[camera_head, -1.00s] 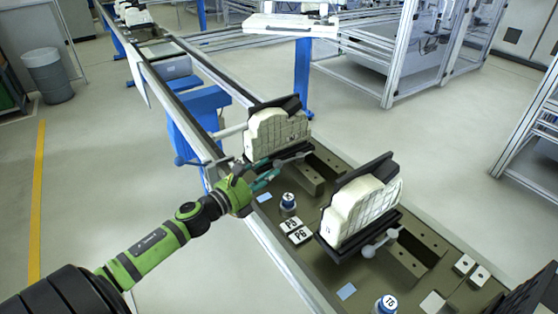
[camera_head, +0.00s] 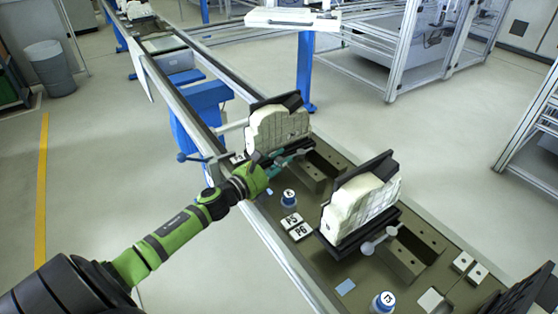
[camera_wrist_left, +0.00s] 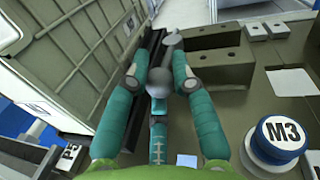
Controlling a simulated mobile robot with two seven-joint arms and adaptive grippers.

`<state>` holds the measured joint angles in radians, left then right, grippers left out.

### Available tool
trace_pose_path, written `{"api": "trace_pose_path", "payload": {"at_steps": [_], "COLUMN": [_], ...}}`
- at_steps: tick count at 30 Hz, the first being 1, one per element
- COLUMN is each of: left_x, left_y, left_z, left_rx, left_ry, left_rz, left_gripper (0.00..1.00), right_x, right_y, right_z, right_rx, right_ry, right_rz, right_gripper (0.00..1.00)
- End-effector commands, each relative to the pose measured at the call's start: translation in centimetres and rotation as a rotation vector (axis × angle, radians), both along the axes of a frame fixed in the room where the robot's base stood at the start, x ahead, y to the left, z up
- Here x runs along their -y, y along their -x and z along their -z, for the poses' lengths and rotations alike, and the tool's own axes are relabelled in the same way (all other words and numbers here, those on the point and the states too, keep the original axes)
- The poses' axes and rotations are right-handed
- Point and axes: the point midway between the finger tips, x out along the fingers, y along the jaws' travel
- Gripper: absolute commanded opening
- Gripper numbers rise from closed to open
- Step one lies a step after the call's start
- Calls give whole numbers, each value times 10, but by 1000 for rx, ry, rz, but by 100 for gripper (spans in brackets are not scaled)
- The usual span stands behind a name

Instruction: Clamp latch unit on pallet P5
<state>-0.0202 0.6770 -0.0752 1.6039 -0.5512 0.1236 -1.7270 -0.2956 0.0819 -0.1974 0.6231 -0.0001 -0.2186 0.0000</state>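A cream latch unit (camera_head: 278,128) stands upright in a black holder at the back of the pallet plate (camera_head: 262,212). Its side fills the left of the left wrist view (camera_wrist_left: 60,60), with a tag reading P5 (camera_wrist_left: 70,157) below it. A grey clamp lever (camera_head: 297,154) with round knobs sits at its foot. My left gripper (camera_head: 282,162) is at this lever. In the left wrist view its teal fingers (camera_wrist_left: 160,65) stand on either side of the lever (camera_wrist_left: 157,84), apparently with a small gap. My right gripper is out of view.
A second cream unit (camera_head: 358,208) in a black holder stands nearer, with its own lever (camera_head: 378,242). P5 and P6 tags (camera_head: 294,227) lie on the plate. A blue-ended lever (camera_head: 205,157) juts out left.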

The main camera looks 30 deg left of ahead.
Motion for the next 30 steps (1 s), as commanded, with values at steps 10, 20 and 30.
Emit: {"api": "trace_pose_path", "payload": {"at_steps": [10,20,30], "left_x": [17,20,19], "left_y": [4,6,6], "left_z": [2,3,2], "left_rx": [-3,-5,-4], "left_ry": [7,1,1], "left_rz": [-197,-264,-263], "left_gripper": [0,0,35], "right_x": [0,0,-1], "right_y": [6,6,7], "right_z": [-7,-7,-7], "right_rx": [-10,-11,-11], "right_ry": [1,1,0], "right_rz": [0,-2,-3], "right_gripper": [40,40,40]}}
